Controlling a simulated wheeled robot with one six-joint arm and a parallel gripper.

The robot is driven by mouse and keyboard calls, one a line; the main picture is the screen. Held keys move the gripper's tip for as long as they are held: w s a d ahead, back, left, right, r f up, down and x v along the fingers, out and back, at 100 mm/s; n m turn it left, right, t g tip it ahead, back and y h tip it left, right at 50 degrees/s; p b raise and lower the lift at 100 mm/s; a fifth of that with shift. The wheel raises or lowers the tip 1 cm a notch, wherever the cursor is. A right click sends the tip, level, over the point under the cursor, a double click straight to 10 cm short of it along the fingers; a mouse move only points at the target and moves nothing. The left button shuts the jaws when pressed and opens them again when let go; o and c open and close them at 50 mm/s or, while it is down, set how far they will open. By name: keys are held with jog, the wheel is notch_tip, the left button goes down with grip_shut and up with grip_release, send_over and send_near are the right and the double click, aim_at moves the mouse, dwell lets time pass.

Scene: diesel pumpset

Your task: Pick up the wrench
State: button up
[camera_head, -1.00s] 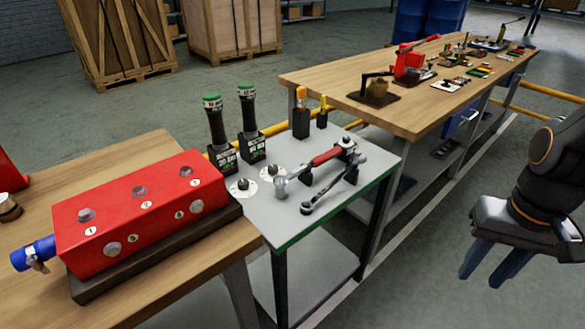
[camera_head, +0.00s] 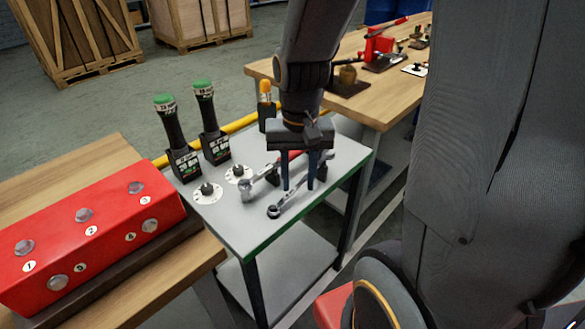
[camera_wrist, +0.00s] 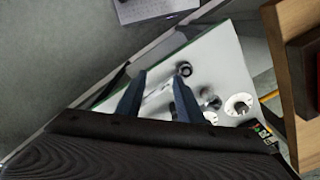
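The wrench is a slim dark-silver tool with a ring end (camera_head: 274,211), lying near the front edge of the small grey table. Its shaft runs back to the right beneath my gripper (camera_head: 298,186), which points down with two fingers apart. In the wrist view, the ring end of the wrench (camera_wrist: 184,69) lies ahead of the fingertips. Its shaft runs between the open fingers of my gripper (camera_wrist: 155,88). I cannot tell how far the fingertips are above the table. My gripper hides the far end of the wrench.
A red-handled tool (camera_head: 247,187) lies just behind the wrench, partly hidden by my gripper. Two green-topped black tools (camera_head: 209,122) stand in holders at the table's back left. A red block (camera_head: 90,232) sits on the left bench. A long wooden bench (camera_head: 385,110) is behind.

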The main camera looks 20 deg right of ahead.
aim_at(303, 180)
jog(key=w+d+m+p, duration=0.1)
jog(key=w+d+m, duration=0.1)
jog(key=m, duration=0.1)
jog(key=w+d+m+p, duration=0.1)
jog(key=w+d+m, duration=0.2)
jog(key=w+d+m+p, duration=0.1)
jog(key=w+d+m, duration=0.2)
jog(key=shift+r, duration=0.3)
jog(key=shift+w+d+f, duration=0.1)
jog(key=shift+d+f, duration=0.05)
jog(key=shift+f, duration=0.15)
jog(key=shift+f+p, duration=1.1)
jog(key=shift+f, duration=2.5)
grip_shut()
